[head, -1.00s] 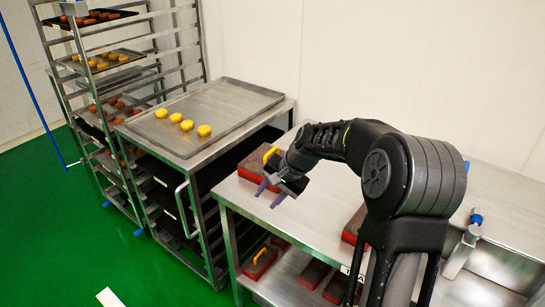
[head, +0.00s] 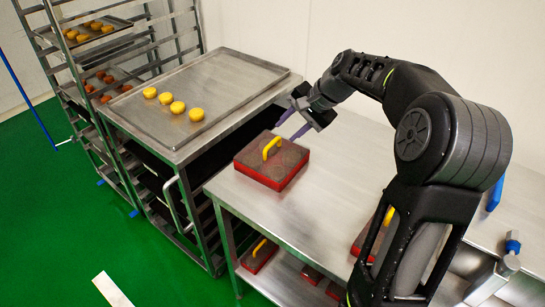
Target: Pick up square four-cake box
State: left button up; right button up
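A square box (head: 262,172) with red sides, a brown top and a yellow handle (head: 271,148) sits flat on the steel table (head: 245,201), near its left end. My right gripper (head: 286,132) is open and empty. Its two purple fingers point down and left, just behind and to the right of the handle in the picture, apart from it. Another red box (head: 362,245) with a yellow handle stands on the same table, partly hidden by my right arm. My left gripper is out of view.
Several red boxes (head: 259,256) lie on the lower shelf. A steel trolley (head: 205,139) at the left carries a tray (head: 222,88) with several yellow cakes (head: 178,107). A tray rack (head: 78,95) stands behind it. The table between the two boxes is clear.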

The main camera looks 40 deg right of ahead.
aim_at(273, 142)
jog(key=shift+x, duration=1)
jog(key=x, duration=0.5)
jog(key=shift+f, duration=0.1)
jog(key=shift+c, duration=0.3)
grip_shut()
